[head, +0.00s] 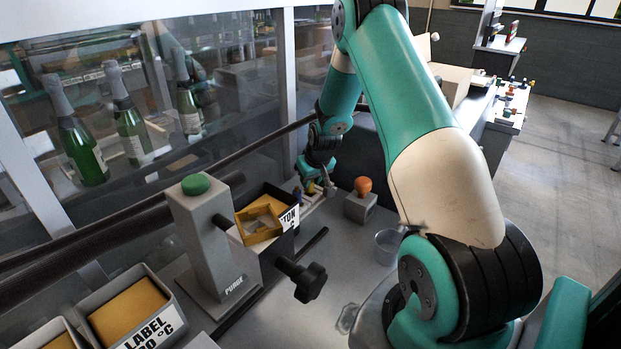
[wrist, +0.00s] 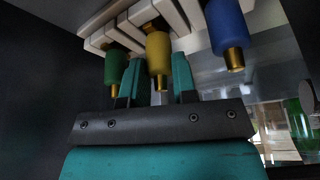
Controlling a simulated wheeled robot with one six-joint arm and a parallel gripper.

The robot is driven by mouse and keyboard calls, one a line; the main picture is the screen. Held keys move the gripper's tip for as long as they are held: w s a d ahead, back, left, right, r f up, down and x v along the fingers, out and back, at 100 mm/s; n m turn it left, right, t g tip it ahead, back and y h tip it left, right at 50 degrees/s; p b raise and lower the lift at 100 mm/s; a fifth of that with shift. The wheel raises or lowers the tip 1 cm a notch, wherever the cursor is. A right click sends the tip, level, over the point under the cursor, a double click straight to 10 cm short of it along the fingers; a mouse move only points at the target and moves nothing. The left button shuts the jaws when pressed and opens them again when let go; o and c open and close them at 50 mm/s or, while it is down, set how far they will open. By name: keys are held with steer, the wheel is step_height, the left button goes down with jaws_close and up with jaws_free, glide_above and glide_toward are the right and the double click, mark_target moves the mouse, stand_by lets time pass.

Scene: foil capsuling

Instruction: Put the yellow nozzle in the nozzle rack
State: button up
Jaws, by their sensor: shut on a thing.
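In the wrist view the yellow nozzle (wrist: 158,52), with a brass tip, stands between the two teal fingers of my gripper (wrist: 157,82), which is shut on it. Its far end meets the white slotted nozzle rack (wrist: 185,15); I cannot tell whether it is fully seated. A green nozzle (wrist: 117,65) is to its left and a blue nozzle (wrist: 226,27) to its right, both at the rack. In the head view my gripper (head: 318,182) is small and far off at the rack (head: 308,204), partly hiding the nozzles.
An orange-knobbed grey block (head: 361,205) stands right of the rack, with a clear cup (head: 388,246) nearer. A black bin with a yellow tray (head: 260,222) and the grey purge post (head: 208,240) stand left. Bottles (head: 80,140) are behind the glass.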

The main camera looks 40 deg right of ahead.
steer(key=o, duration=0.9)
steer(key=b+v, duration=0.1)
steer(key=v, duration=1.1)
steer(key=shift+b, duration=0.4)
